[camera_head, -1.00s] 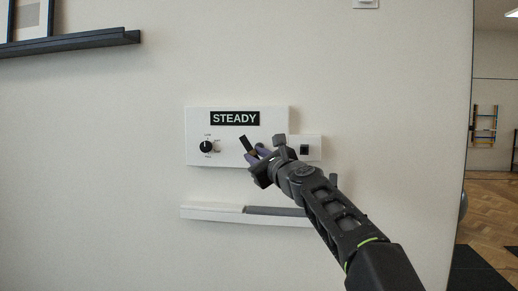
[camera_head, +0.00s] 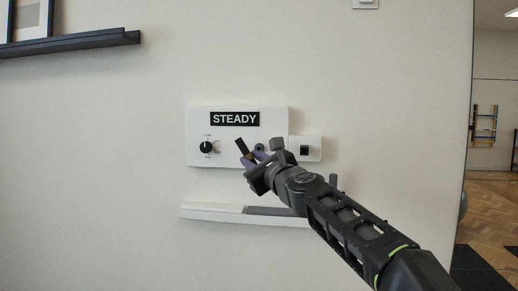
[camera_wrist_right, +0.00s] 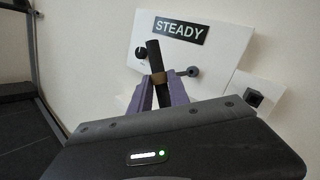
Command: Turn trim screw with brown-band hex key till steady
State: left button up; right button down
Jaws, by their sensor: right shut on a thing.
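My right gripper (camera_head: 257,160) is in front of the white wall panel (camera_head: 195,122), just below and left of a round violet-grey piece with a dark centre (camera_head: 259,147), which looks like the trim screw. That piece also shows in the right wrist view (camera_wrist_right: 193,71). The violet fingers (camera_wrist_right: 160,92) are shut on the hex key (camera_wrist_right: 154,56). Its black shaft tilts up and left, and its brown band (camera_wrist_right: 159,77) sits at the fingertips. The key also shows in the head view (camera_head: 242,147). I cannot tell whether it touches the screw. The panel's label (camera_head: 235,118) reads STEADY. My left gripper is out of view.
A black dial (camera_head: 206,147) is at the panel's left. A small white box with a dark square (camera_head: 304,150) adjoins its right side. A white ledge with a grey section (camera_head: 212,212) runs below. A dark shelf (camera_head: 70,43) is at upper left.

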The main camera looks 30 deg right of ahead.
jog(key=shift+s+a, duration=0.45)
jog(key=shift+s, duration=0.2)
jog(key=shift+w+d, duration=0.35)
jog(key=shift+w, duration=0.1)
jog(key=w+d, duration=0.1)
jog(key=w, duration=0.1)
jog(key=w+d, duration=0.2)
jog(key=shift+s, duration=0.15)
